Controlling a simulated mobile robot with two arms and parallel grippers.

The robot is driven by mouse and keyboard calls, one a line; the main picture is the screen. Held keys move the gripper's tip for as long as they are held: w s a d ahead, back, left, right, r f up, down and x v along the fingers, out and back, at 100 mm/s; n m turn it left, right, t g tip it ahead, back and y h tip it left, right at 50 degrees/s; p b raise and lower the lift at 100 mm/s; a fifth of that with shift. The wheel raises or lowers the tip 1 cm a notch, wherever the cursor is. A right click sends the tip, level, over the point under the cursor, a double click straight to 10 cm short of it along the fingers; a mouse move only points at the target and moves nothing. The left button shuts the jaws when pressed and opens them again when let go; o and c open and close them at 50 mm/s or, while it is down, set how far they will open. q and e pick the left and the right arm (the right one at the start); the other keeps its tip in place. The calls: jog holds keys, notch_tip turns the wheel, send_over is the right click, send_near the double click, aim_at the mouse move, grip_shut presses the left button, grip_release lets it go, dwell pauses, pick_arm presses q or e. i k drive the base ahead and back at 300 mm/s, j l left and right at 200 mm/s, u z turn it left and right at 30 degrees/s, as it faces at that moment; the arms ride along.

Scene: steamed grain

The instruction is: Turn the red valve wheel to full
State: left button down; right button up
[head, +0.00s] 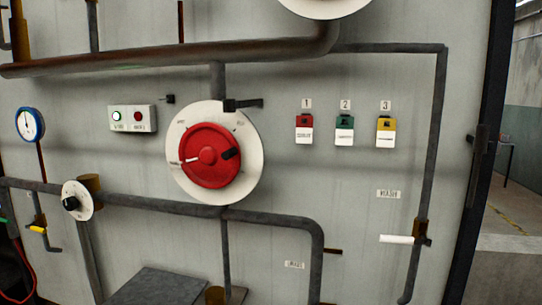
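The red valve wheel (209,156) is a round red disc with a raised hub, mounted on a white round dial plate (250,175) on the grey wall panel. A white pointer mark on the wheel points left and slightly down. A black knob or grip sits at the wheel's right side. The markings around the dial are too small to read. Neither of my grippers shows in the head view, and nothing touches the wheel.
Pipes (150,57) run above and below the wheel. A black lever (245,104) juts out over the dial's top. A switch box (132,118), a blue gauge (30,124), a small dial (77,201) and three coloured tags (345,130) flank it. A white-handled valve (397,239) is lower right.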

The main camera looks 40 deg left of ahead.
aim_at(209, 155)
jog(key=u, duration=1.5)
